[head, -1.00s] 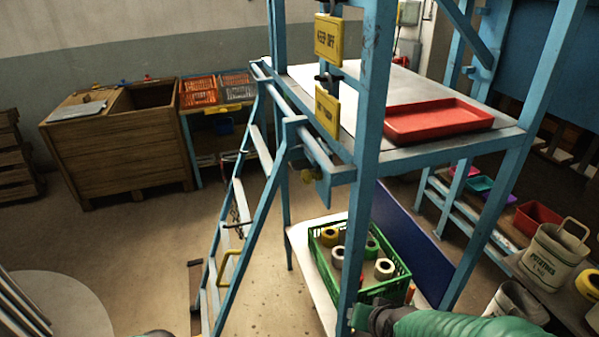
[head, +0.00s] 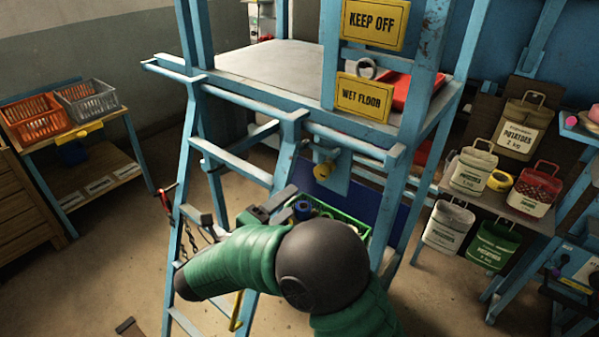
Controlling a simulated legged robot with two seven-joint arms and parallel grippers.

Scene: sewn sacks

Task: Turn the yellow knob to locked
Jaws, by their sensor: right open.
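The yellow knob (head: 325,170) sits on a blue plate below the platform edge of the blue steel frame, right of the ladder. Its setting cannot be read from here. My right gripper (head: 270,204) is at the end of the green-sleeved arm, in front of the ladder, lower and to the left of the knob. It is open and apart from the knob. The arm partly hides the gripper. My left gripper is out of view.
Blue ladder rails (head: 276,165) stand close to my right gripper. Yellow signs (head: 364,97) hang above the knob. A green crate (head: 335,214) lies behind my arm. Potato sacks (head: 474,168) are on a shelf at the right. Bare floor shows at lower left.

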